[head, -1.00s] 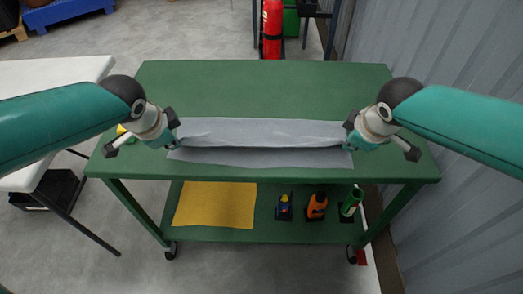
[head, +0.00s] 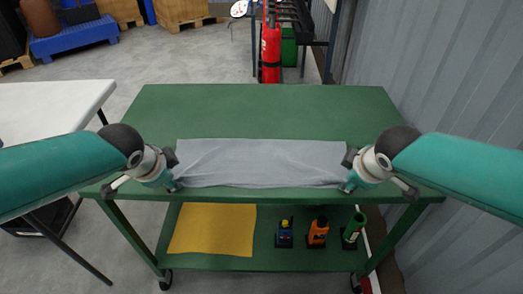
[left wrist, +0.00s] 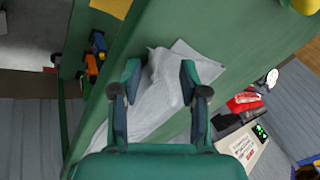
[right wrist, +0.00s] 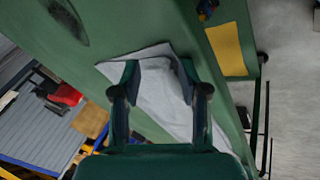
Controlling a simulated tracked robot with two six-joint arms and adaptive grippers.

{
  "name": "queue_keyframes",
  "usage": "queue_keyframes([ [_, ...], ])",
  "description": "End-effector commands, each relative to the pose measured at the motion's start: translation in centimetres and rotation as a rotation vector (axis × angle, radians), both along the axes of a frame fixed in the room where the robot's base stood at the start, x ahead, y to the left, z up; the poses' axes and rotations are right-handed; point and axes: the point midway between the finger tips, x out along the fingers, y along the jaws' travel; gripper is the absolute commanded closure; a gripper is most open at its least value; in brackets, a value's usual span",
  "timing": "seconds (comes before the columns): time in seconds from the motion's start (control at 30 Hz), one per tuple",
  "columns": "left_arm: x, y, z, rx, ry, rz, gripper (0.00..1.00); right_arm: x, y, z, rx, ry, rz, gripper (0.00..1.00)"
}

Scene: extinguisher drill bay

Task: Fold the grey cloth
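The grey cloth (head: 262,163) lies as a long strip across the near part of the green trolley top (head: 262,112), with soft wrinkles. Its near edge is close to the top's front edge. My left gripper (head: 174,172) is at its left end and my right gripper (head: 347,172) at its right end. In the left wrist view the fingers stand apart, with a raised bunch of cloth (left wrist: 165,75) between them. In the right wrist view the fingers are also apart, with cloth (right wrist: 158,85) between and beyond them. Any lower layer is hidden.
A white table (head: 50,108) stands at left, a corrugated wall (head: 440,80) at right, a red extinguisher (head: 270,50) behind. The trolley top behind the cloth is clear.

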Motion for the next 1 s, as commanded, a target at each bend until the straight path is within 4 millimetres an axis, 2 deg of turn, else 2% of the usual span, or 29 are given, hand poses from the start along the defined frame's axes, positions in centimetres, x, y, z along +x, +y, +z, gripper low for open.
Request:
queue_keyframes([
  [0.27, -0.2, 0.0, 0.3, 0.0, 0.001, 0.0, 0.54, -0.2, 0.0, 0.3, -0.001, 0.001, 0.001, 0.54],
  [0.47, -1.2, 0.0, 3.0, -0.001, -0.002, -0.001, 0.54, -1.2, 0.1, 3.0, 0.001, -0.002, 0.001, 0.54],
  [0.8, -4.6, 0.0, 7.2, -0.001, -0.002, -0.002, 0.54, -4.6, 0.0, 7.2, 0.001, -0.002, 0.001, 0.54],
  [1.0, -5.9, 0.0, 8.8, 0.0, 0.002, -0.001, 0.54, -5.9, 0.0, 8.8, 0.0, 0.001, 0.0, 0.54],
])
